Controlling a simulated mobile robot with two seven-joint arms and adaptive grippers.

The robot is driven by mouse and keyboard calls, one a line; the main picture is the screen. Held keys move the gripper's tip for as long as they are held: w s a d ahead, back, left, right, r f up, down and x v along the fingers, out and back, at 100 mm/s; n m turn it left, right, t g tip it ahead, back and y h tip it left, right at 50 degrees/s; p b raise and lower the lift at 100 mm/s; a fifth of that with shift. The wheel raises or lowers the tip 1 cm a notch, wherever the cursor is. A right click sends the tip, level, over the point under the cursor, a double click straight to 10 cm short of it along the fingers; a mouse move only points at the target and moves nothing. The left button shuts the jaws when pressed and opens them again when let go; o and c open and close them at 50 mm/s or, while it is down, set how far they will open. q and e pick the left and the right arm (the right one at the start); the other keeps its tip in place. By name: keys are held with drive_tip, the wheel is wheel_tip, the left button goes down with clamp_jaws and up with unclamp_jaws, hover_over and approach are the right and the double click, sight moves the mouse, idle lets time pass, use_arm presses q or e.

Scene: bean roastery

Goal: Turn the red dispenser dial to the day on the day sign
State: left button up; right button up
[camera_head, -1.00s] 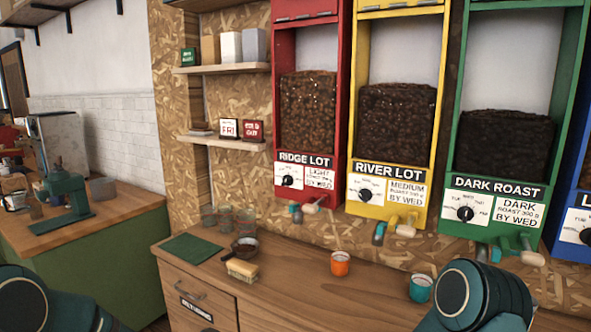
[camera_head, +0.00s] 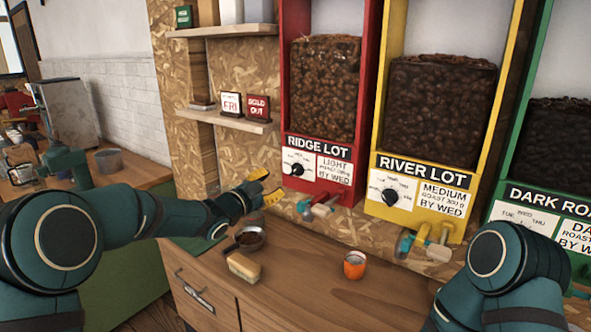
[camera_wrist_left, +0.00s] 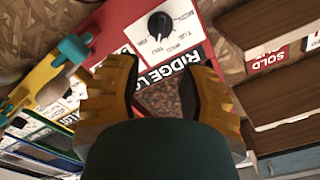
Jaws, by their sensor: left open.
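The red dispenser (camera_head: 322,185), labelled RIDGE LOT, stands left of the yellow one. Its black dial (camera_head: 297,169) sits on a white day plate; it also shows in the left wrist view (camera_wrist_left: 158,22), upside down. I cannot tell clearly which day its pointer marks. The day sign (camera_head: 231,104) on the lower shelf reads FRI. My left gripper (camera_head: 266,186) is open and empty, with yellow fingers, left of the dial and slightly below it. In the wrist view its fingers (camera_wrist_left: 157,72) stand apart, the dial beyond them. My right arm shows, but its gripper is out of view.
A SOLD OUT sign (camera_head: 257,108) stands beside the day sign on the shelf (camera_head: 225,121). The red dispenser's spout lever (camera_head: 322,207) juts out below the dial.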

sight(294, 172)
use_arm(q)
drive_tip(key=p+x, duration=0.1)
drive_tip(key=x, duration=1)
drive_tip(key=shift+w, duration=0.1)
drive_tip(key=shift+c, duration=0.4)
clamp_jaws()
